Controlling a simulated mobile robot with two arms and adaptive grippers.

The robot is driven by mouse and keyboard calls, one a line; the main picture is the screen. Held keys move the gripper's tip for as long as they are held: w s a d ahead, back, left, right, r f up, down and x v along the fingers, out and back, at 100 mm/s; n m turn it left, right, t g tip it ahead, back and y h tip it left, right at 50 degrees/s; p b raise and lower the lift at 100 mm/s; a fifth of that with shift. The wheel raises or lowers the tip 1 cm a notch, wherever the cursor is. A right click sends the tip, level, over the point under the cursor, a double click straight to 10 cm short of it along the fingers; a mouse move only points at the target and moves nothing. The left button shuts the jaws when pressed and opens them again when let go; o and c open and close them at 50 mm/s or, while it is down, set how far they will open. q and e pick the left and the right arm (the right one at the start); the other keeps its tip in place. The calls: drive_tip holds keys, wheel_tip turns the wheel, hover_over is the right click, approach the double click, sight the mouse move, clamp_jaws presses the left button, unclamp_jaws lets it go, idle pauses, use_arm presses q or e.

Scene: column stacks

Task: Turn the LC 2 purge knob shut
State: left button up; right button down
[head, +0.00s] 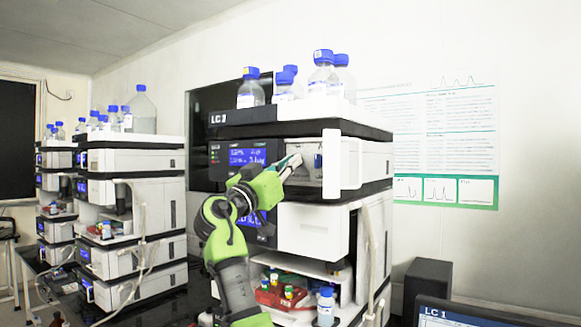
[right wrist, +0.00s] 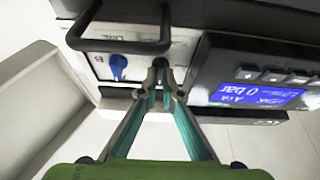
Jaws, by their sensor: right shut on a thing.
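My right gripper (head: 293,162) reaches into the open pump bay in the upper part of the near instrument stack. In the right wrist view its fingertips (right wrist: 160,68) are closed together against the pale pump panel (right wrist: 184,47), on a small part mostly hidden between them, seemingly the purge knob. A second, blue knob (right wrist: 117,67) beside a letter B is apart from the fingers. It also shows in the head view (head: 318,161). The stack's label (head: 219,119) begins with LC; its number is hard to read. My left gripper is not in view.
A dark bent bar (right wrist: 120,46) runs close by the fingertips. A lit blue display (head: 247,156) is left of the bay. Blue-capped bottles (head: 323,75) stand on top. Another stack (head: 135,160) is at left, and a monitor (head: 450,314) at lower right.

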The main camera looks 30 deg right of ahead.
idle(0.5)
drive_tip(key=c, duration=2.2)
unclamp_jaws()
drive_tip(key=v, duration=1.2)
drive_tip(key=shift+w, duration=0.1)
